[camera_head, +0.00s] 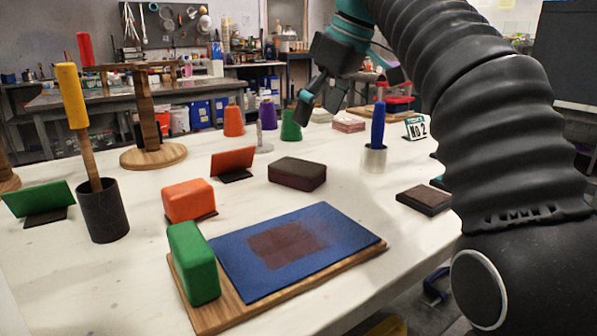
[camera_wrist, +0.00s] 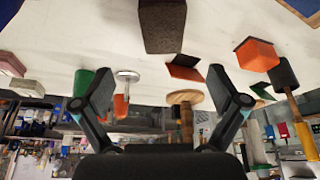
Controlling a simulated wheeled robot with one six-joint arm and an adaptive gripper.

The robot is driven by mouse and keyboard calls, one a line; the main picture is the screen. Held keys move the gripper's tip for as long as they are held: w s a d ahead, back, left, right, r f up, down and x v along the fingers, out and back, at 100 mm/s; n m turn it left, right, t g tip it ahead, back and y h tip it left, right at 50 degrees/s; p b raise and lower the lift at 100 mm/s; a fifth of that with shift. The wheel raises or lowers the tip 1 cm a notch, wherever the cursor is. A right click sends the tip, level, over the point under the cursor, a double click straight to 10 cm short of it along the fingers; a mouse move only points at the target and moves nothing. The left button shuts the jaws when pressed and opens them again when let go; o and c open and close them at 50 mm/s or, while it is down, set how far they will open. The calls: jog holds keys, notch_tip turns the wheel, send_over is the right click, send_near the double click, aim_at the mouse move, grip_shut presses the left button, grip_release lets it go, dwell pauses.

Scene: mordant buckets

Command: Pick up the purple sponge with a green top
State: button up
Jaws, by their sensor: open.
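A dark block with a dull olive-green top and dark purple-brown sides, the purple sponge with a green top (camera_head: 297,173), lies flat on the white table near its middle. In the wrist view the sponge (camera_wrist: 162,27) is at the top centre, partly cut off by the frame edge. My gripper (camera_head: 348,88) is above the far part of the table, behind and above the sponge in the head view. In the wrist view the two fingers of my gripper (camera_wrist: 160,82) are spread apart, with nothing between them. The gripper does not touch the sponge.
An orange card stand (camera_head: 233,163) and an orange block (camera_head: 189,200) are left of the sponge. A blue mat on a wooden board (camera_head: 365,257) and a green block (camera_head: 194,262) are in front.

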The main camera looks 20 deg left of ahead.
aim_at(298, 165)
jog(key=b+x, duration=0.2)
jog(key=x, duration=0.3)
jog(key=shift+a+f, duration=0.2)
jog(key=shift+f, duration=0.2)
jog(key=shift+s+b+x, duration=0.15)
jog(key=shift+b+x, duration=0.4)
jog(key=shift+x, duration=0.75)
jog(key=shift+s+b+x, duration=0.15)
jog(key=shift+b+x, duration=0.35)
jog(key=shift+x, duration=0.8)
jog(key=shift+f, duration=0.35)
jog(key=c, duration=0.9)
jog(key=shift+o, duration=0.2)
